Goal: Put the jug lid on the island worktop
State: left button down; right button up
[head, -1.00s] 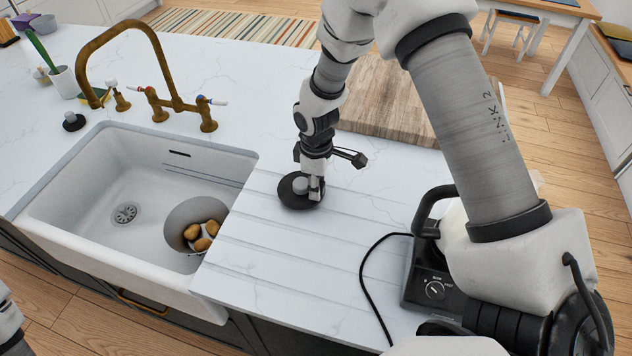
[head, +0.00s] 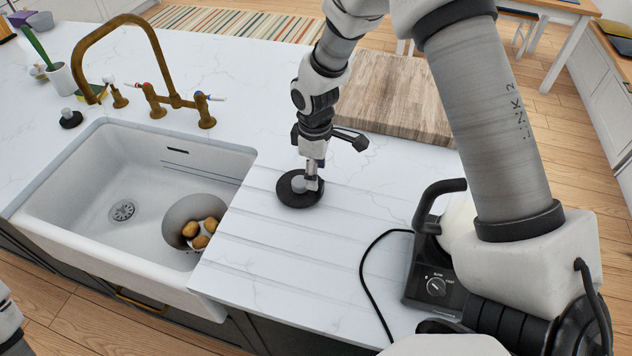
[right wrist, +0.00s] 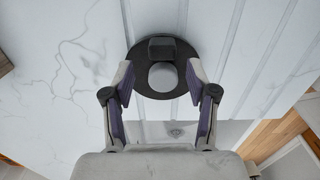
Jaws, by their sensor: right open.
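The jug lid (head: 296,201), a round black disc with a pale grey knob-like middle, lies flat on the grooved white worktop (head: 262,262) right of the sink. My right gripper (head: 313,183) is over the lid's right side in the head view. In the right wrist view the gripper (right wrist: 160,72) is open, its two fingers on either side of the near part of the lid (right wrist: 140,65). Whether the fingers touch the lid cannot be told. My left gripper is not in view.
The white sink (head: 75,178) with a bowl of potatoes (head: 200,232) lies left. A brass tap (head: 155,95) stands behind it. A wooden board (head: 395,100) lies behind my gripper. A black appliance base (head: 430,285) with a cord stands right. Worktop between is clear.

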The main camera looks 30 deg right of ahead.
notch_tip(320, 180, up, 8)
jog(key=b, duration=0.1)
jog(key=shift+s+a, duration=0.1)
dwell(0.4)
